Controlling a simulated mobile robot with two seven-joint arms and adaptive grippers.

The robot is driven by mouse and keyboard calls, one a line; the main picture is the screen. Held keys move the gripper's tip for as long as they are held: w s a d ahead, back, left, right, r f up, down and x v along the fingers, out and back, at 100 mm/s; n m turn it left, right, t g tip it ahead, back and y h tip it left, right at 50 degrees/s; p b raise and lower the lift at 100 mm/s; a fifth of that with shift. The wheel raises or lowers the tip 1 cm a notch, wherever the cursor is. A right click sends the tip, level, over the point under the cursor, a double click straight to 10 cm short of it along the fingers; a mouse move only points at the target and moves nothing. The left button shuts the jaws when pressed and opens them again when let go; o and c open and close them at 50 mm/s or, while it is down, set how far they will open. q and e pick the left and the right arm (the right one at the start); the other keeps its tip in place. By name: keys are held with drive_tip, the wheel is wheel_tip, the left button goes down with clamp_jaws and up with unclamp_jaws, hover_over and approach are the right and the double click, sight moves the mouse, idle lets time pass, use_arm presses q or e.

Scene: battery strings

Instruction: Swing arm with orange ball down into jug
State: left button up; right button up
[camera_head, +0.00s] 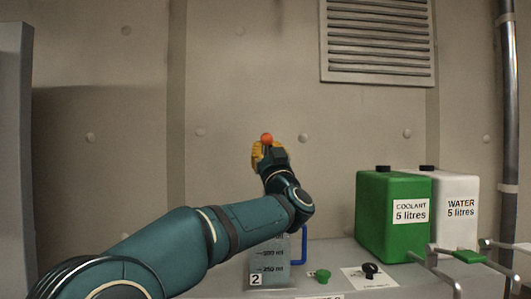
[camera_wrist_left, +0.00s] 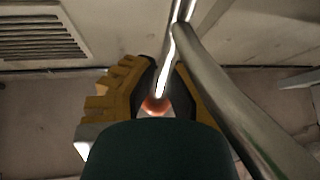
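The orange ball (camera_head: 266,138) shows just above my left gripper (camera_head: 268,155) in the head view, high over the bench. In the left wrist view the ball (camera_wrist_left: 155,106) lies between the yellow fingers of my left gripper (camera_wrist_left: 167,75), partly hidden by my teal gripper body. The fingers stand apart, with a gap visible right of the ball. A thin shiny rod (camera_wrist_left: 165,72) runs upward from near the ball. The clear jug (camera_head: 269,265), labelled 2 with volume marks and a blue handle (camera_head: 304,245), stands on the bench below, partly hidden by my arm. My right gripper is out of view.
A green coolant canister (camera_head: 383,215) and a white water canister (camera_head: 461,225) stand right of the jug. A green cap (camera_head: 322,275) and a black cap (camera_head: 370,270) lie between. Metal bars (camera_head: 447,263) stand at the right front. A thick metal tube (camera_wrist_left: 225,95) crosses the left wrist view.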

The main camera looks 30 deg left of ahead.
use_arm(q)
drive_tip(key=o, duration=0.4)
drive_tip(key=shift+s+d+r, duration=0.15)
drive_tip(key=shift+s+r, duration=0.05)
drive_tip(key=shift+r, duration=0.15)
drive_tip(key=shift+c, duration=0.2)
drive_tip(key=shift+s+d, duration=0.1)
drive_tip(key=shift+w+f, duration=0.2)
drive_tip(key=shift+f, duration=0.05)
drive_tip(key=shift+s+d+f, duration=0.1)
drive_tip(key=shift+s+f, duration=0.05)
drive_tip(key=shift+s, duration=0.1)
drive_tip(key=s+d+f, duration=0.1)
drive_tip(key=s+d, duration=0.8)
drive_tip(key=s, duration=0.1)
drive_tip(key=shift+d+f, duration=0.15)
drive_tip(key=shift+d, duration=0.25)
